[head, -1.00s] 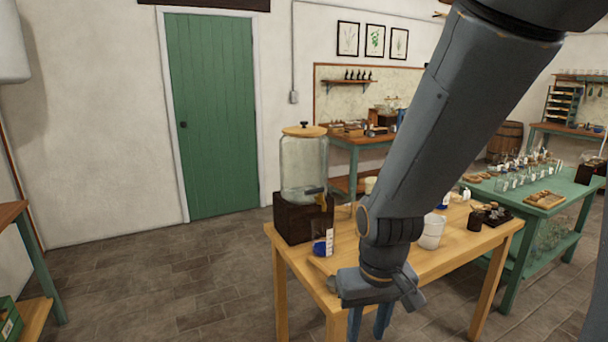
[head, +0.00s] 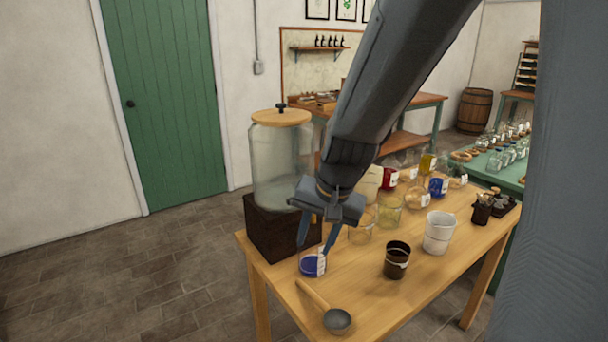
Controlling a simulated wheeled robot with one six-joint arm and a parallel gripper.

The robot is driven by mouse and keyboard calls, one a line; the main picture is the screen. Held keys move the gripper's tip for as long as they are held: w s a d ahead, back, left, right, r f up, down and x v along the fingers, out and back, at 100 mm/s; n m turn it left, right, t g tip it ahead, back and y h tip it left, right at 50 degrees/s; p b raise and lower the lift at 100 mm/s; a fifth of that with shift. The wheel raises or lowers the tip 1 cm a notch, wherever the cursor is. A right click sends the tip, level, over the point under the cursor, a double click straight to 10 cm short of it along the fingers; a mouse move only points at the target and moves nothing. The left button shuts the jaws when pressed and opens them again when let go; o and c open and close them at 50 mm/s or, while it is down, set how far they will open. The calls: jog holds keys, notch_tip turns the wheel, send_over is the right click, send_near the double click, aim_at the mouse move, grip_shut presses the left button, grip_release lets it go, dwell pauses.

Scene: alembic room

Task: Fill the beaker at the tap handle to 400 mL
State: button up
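The glass beaker (head: 312,266) stands upright at the front left of the wooden table. A blue patch and a white marked strip show on it. A large glass jar (head: 284,165) with a wooden lid stands on a dark wooden box behind it. My gripper (head: 316,243) is above the beaker, pointing down. Its two fingers are apart, with the tips near the beaker's upper part; I cannot tell whether they touch it. The tap handle is hidden behind my gripper.
A ladle (head: 337,320) lies at the table's front edge. A dark brown jar (head: 397,259), a white pot (head: 438,232) and several glass vessels stand to the right. A strip of bare tabletop (head: 350,275) lies between the beaker and the brown jar.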

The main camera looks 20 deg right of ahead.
jog(key=w+d+r+m+t, duration=0.1)
jog(key=w+r+m+t, duration=0.2)
jog(key=w+r+m, duration=0.65)
jog(key=w+a+f+n+y, duration=0.1)
jog(key=w+f, duration=0.4)
jog(key=f, duration=0.2)
jog(key=shift+w, duration=0.25)
jog(key=shift+n, duration=0.25)
grip_shut()
jog(key=c, duration=0.7)
grip_release()
grip_shut()
jog(key=shift+f+b, duration=0.1)
jog(key=shift+b, duration=0.2)
